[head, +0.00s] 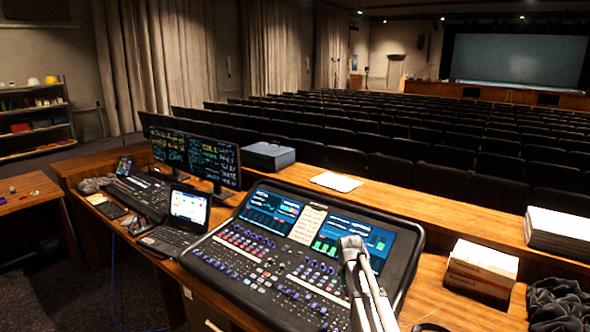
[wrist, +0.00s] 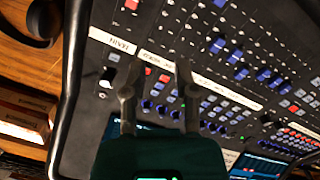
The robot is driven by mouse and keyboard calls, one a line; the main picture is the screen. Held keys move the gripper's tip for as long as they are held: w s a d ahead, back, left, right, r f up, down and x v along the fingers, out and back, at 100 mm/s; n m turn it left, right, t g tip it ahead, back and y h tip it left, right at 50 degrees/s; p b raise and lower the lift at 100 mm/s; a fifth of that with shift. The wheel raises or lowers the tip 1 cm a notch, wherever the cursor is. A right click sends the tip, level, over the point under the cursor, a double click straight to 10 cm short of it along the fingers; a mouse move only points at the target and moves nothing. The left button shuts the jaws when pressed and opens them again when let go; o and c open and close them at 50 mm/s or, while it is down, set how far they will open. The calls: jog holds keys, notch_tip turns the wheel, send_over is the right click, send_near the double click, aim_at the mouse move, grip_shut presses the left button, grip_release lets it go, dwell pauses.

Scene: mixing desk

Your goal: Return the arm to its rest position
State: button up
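My arm shows in the head view as pale grey links in front of the right part of the mixing console (head: 270,265). My gripper cannot be made out in the head view. In the wrist view my gripper (wrist: 157,80) has its two dark fingers spread apart, with nothing between them. It is over the console, which also shows in the wrist view (wrist: 150,45) with its knobs and buttons behind the fingers. How far the fingertips are from the console surface is hard to tell.
The laptop (head: 186,212) and two monitors (head: 195,158) stand left of the console. A box stack (head: 480,268) and dark cloth (head: 558,305) lie to the right. A paper sheet (head: 336,182) lies on the wooden ledge (head: 440,212). A dark curved object (wrist: 40,38) lies beside the console.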

jog(key=s+f+b, duration=0.3)
jog(key=s+f, duration=0.1)
jog(key=s, duration=0.7)
jog(key=s+f+n+b, duration=0.1)
jog(key=s+f+b, duration=0.3)
jog(key=s, duration=0.8)
jog(key=shift+a+y, duration=0.25)
jog(key=shift+y, duration=0.15)
